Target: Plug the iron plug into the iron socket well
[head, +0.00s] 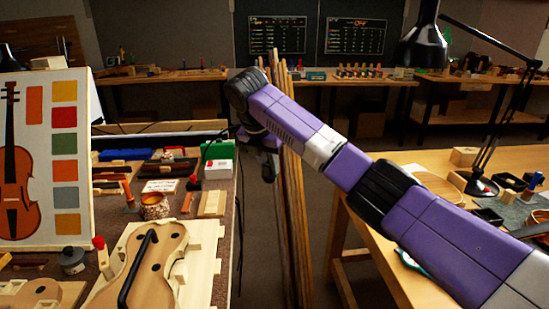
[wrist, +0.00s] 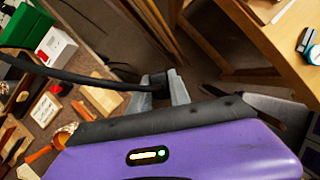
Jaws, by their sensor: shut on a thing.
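My gripper shows in the wrist view (wrist: 162,84), shut on a small black plug (wrist: 157,80) at the end of a thick black cable (wrist: 85,83). The cable runs off to the left of that view. In the head view my gripper (head: 268,168) hangs beside the right edge of the left bench, over the gap between benches, and the plug cannot be made out there. I cannot pick out the socket well for certain. A white box with a red spot (wrist: 55,47) stands on the bench beside a green box (wrist: 25,25).
The left bench (head: 222,245) is crowded with tools, a violin body (head: 172,240) and a colour-swatch board (head: 65,150). Tall wooden strips (head: 294,220) stand close to my gripper. A wooden table (head: 445,160) with a black lamp (head: 480,187) is at right. Dark floor lies between.

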